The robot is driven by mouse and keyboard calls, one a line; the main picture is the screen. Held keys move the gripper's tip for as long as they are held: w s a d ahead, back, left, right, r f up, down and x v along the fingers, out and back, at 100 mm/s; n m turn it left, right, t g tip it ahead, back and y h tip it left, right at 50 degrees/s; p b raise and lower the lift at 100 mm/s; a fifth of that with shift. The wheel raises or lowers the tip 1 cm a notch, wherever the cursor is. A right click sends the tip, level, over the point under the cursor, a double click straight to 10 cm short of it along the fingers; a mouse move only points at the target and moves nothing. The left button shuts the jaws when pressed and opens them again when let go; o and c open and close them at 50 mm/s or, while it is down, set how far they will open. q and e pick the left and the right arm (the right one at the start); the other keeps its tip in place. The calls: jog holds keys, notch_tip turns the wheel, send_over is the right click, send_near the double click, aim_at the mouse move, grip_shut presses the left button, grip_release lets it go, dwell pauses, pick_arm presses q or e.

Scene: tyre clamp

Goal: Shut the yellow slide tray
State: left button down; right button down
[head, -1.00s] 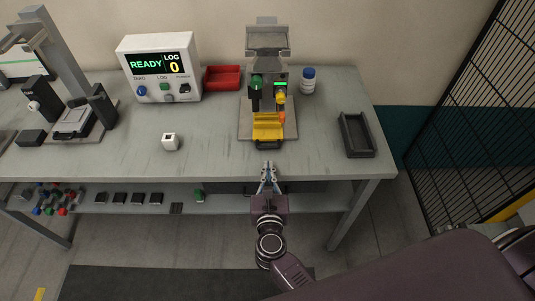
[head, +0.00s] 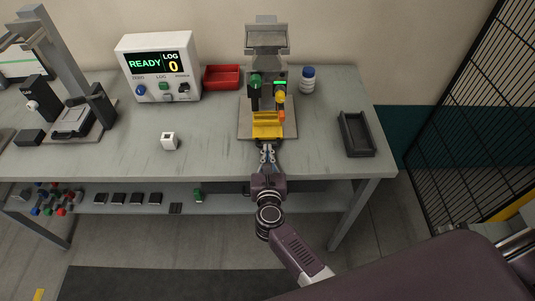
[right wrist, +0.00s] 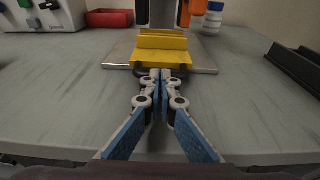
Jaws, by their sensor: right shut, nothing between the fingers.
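The yellow slide tray (head: 267,126) sits at the front of the grey clamp machine (head: 267,45) on its base plate. It also shows in the right wrist view (right wrist: 162,53), with a dark handle (right wrist: 118,73) along its front. My right gripper (head: 267,147) is shut and empty, with its fingertips right at the tray's front handle; in the right wrist view the closed tips (right wrist: 161,74) overlap the handle's middle. I cannot tell for sure whether they touch it. How far the tray sticks out is hard to judge. My left gripper is not in view.
A white bottle with a blue cap (head: 308,80) and a red bin (head: 222,77) stand near the machine. A dark empty tray (head: 356,134) lies to the right. A white cube (head: 169,141) and a READY display box (head: 160,68) are on the left. The table front is clear.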

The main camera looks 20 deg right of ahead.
jog(key=x, duration=0.2)
jog(key=shift+w+d+r+b, duration=0.1)
jog(key=shift+w+r+b, duration=0.1)
jog(key=shift+w+b, duration=0.1)
jog(key=shift+s, duration=0.1)
jog(key=v, duration=1.2)
